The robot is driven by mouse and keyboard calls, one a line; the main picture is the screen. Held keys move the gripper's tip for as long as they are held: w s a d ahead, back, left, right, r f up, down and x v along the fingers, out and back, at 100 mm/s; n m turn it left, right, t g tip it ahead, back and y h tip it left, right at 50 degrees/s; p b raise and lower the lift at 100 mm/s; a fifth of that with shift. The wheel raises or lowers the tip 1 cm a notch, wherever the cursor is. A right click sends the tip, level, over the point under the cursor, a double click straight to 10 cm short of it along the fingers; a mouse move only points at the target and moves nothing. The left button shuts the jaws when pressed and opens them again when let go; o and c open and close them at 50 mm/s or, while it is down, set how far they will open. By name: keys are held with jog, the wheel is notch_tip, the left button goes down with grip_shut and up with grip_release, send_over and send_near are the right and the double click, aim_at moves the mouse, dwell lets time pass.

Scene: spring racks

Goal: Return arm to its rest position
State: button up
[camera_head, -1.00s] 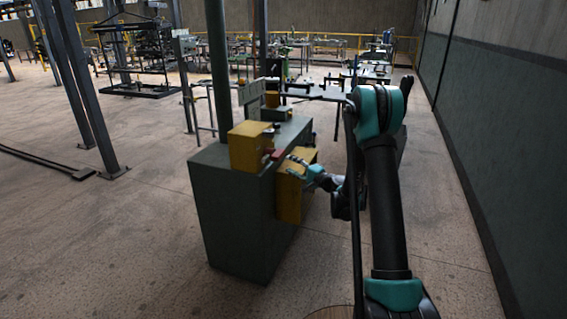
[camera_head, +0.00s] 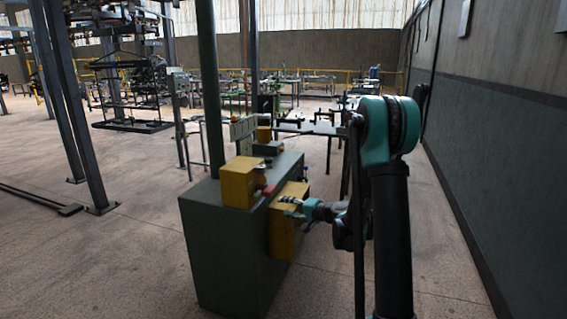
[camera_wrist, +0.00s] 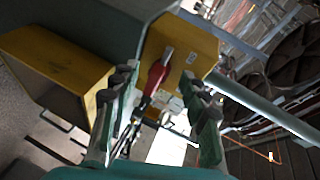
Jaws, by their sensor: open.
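My gripper (camera_head: 292,207) is at the end of my teal and black arm (camera_head: 388,200), in front of the yellow box on the right side of the grey-green cabinet (camera_head: 235,240). In the wrist view my gripper (camera_wrist: 163,100) has its two fingers spread apart, with nothing held between them. A red part (camera_wrist: 155,78) on a yellow box (camera_wrist: 185,50) shows beyond the fingers. Whether the fingers touch the yellow side box (camera_head: 290,235) cannot be told from the head view.
A second yellow box (camera_head: 238,182) sits on the cabinet top. A green post (camera_head: 209,90) rises behind it. A dark wall (camera_head: 480,150) runs along the right. Open floor (camera_head: 120,260) lies to the left. Steel columns (camera_head: 85,120) and workbenches stand farther back.

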jog(key=s+d+f+n+g+h, duration=0.1)
jog(key=s+d+h, duration=0.3)
jog(key=s, duration=0.8)
jog(key=s+d+f+n+g+h, duration=0.2)
jog(key=s+d, duration=0.5)
jog(key=s, duration=0.5)
jog(key=s+d+f+n+g+h, duration=0.2)
jog(key=s+d+h, duration=0.3)
jog(key=s, duration=0.7)
jog(key=shift+s+d+f+n+h, duration=0.25)
jog(key=shift+d+f+h, duration=0.2)
jog(key=shift+d, duration=0.25)
jog(key=shift+w, duration=0.1)
